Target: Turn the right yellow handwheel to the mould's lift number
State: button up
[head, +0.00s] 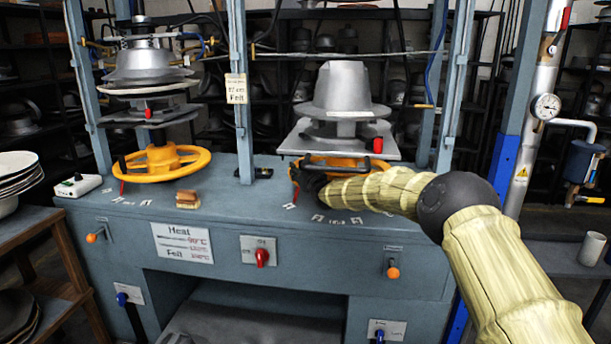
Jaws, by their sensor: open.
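The right yellow handwheel (345,165) lies flat on the blue-grey press bench, under the right station's plate. Above the wheel stands the grey hat-shaped mould (344,88) on a metal plate. Small white number marks (335,220) lie on the bench before the wheel; they are too small to read and partly hidden.
A left yellow handwheel (162,163) sits under another mould (143,65). A brush (187,199) lies on the bench, and a tag (236,89) hangs on the middle post. The front panel has a red switch (262,257). A pressure gauge (546,107) stands at the right.

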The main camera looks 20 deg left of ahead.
jog(key=shift+s+d+r, duration=0.25)
jog(key=shift+s+d, duration=0.35)
jog(key=shift+s, duration=0.05)
jog(key=shift+s+d+r, duration=0.2)
jog(key=shift+s+d, duration=0.4)
jog(key=shift+v, duration=1.85)
jog(key=shift+s+a, duration=0.15)
jog(key=shift+a, duration=0.05)
